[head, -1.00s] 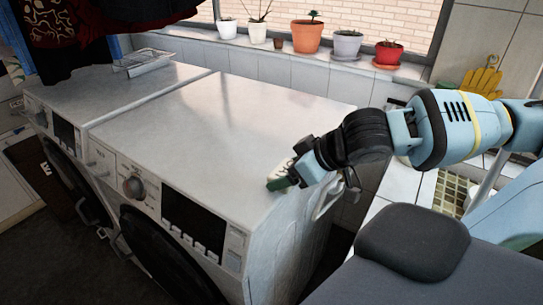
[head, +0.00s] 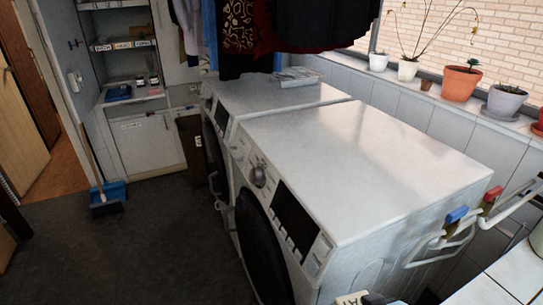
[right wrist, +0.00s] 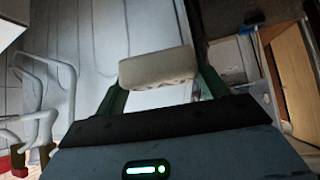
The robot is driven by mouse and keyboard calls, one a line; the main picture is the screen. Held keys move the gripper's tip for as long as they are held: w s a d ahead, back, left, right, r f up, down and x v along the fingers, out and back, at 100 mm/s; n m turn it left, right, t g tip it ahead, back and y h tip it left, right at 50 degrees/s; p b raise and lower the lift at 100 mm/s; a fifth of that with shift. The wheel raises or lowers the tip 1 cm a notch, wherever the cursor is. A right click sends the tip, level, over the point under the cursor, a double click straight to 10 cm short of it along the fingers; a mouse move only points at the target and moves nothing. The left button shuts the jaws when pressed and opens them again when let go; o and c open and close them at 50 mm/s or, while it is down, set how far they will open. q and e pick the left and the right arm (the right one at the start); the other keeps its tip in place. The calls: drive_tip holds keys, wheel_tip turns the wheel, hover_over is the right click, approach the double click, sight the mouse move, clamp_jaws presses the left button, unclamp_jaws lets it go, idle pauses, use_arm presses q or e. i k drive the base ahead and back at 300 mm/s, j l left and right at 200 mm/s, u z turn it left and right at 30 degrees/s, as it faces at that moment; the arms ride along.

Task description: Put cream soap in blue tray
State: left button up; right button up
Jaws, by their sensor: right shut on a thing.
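The cream soap (right wrist: 158,68) is a pale block held between the green fingertips of my right gripper (right wrist: 160,85) in the right wrist view. My right gripper is shut on it. In the head view a corner of the soap (head: 350,299) shows at the bottom edge, in front of the near washing machine, with dark lettering on it. A flat blue tray (head: 118,93) lies on a white shelf at the back left, far from my right gripper. My left gripper is not in view.
Two white washing machines (head: 350,165) stand in the middle and right, with clear tops except a wire rack (head: 298,76). Clothes hang above. A blue dustpan (head: 110,193) and broom stand on the dark floor at left. A white metal rack (head: 440,240) is at right.

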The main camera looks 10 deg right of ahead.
sight(114, 93)
drive_tip(key=i+j, duration=0.15)
drive_tip(key=j, duration=0.15)
drive_tip(key=i+j+u, duration=0.1)
drive_tip(key=j, duration=0.25)
drive_tip(key=i+j, duration=0.15)
drive_tip(key=j, duration=0.15)
drive_tip(key=i+j+u, duration=0.25)
drive_tip(key=i, duration=0.2)
drive_tip(key=i+j+u, duration=0.25)
drive_tip(key=i, duration=0.2)
drive_tip(key=i+l+u, duration=0.2)
drive_tip(key=i, duration=0.3)
drive_tip(key=i+l+u, duration=0.2)
drive_tip(key=i, duration=0.3)
drive_tip(key=i+l+u, duration=0.2)
drive_tip(key=i, duration=0.3)
drive_tip(key=i+l+u, duration=0.2)
drive_tip(key=i, duration=0.25)
drive_tip(key=i+l, duration=0.25)
drive_tip(key=i+l+u, duration=0.15)
drive_tip(key=l, duration=0.3)
drive_tip(key=i+l, duration=0.3)
drive_tip(key=i+l+u, duration=0.1)
drive_tip(key=l, duration=0.3)
drive_tip(key=i, duration=0.1)
